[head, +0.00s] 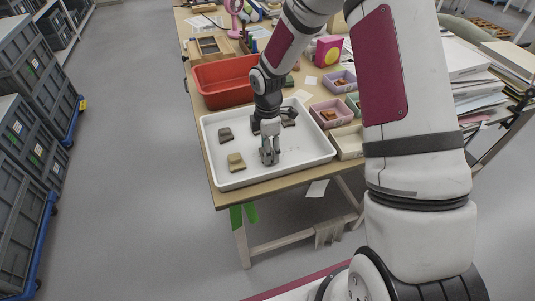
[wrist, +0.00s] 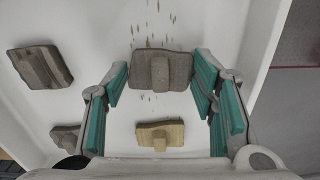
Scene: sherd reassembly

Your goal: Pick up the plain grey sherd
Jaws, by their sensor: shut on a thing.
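A plain grey sherd (wrist: 160,70) with a raised band sits between the teal finger pads of my gripper (wrist: 161,78) in the wrist view. The pads touch its left and right ends, so the gripper is shut on it. I cannot tell whether the sherd is clear of the tray floor. A tan sherd (head: 236,162) lies left of the gripper; it also shows in the wrist view (wrist: 160,134).
A dark sherd (head: 225,135) lies at the tray's left, another (head: 289,122) behind the gripper. A red bin (head: 224,84) stands behind the tray. Small boxes, including a pink one (head: 331,112), stand to its right. The tray's front right is bare.

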